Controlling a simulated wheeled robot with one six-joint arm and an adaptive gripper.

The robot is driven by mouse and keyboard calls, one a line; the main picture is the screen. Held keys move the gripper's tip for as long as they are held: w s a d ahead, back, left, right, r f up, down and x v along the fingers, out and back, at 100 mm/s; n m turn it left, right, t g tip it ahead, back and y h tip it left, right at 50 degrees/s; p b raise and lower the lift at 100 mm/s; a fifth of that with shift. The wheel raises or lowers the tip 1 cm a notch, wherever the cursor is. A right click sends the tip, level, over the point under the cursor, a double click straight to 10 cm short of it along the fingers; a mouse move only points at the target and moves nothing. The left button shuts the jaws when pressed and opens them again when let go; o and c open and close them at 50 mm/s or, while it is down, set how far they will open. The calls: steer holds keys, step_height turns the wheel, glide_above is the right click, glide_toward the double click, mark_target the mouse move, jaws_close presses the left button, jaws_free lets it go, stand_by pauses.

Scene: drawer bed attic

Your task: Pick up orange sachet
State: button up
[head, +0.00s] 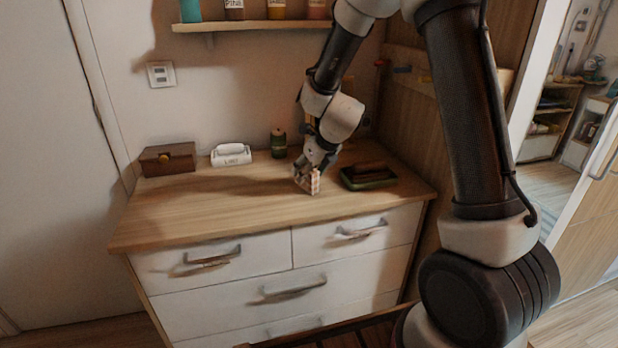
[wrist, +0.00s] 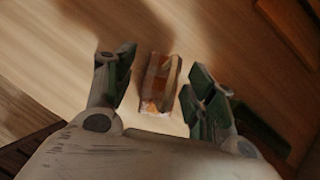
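The orange sachet (wrist: 160,83) lies between my two finger pads in the wrist view, with small gaps visible on both sides. In the head view the sachet (head: 314,183) shows at the front of the dresser top, just below my gripper (head: 308,178). My gripper also shows in the wrist view (wrist: 157,95), with its fingers spread on either side of the sachet. The fingers do not appear to touch it. The sachet's far side is hidden by my gripper in the head view.
The wooden dresser top (head: 230,210) holds a brown box (head: 168,159), a white lint roller (head: 231,154), a dark green jar (head: 278,143) and a green tray (head: 368,176) close to the right of my gripper. A shelf (head: 250,25) with jars hangs above. The front left is clear.

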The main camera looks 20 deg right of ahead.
steer(key=c, duration=1.1)
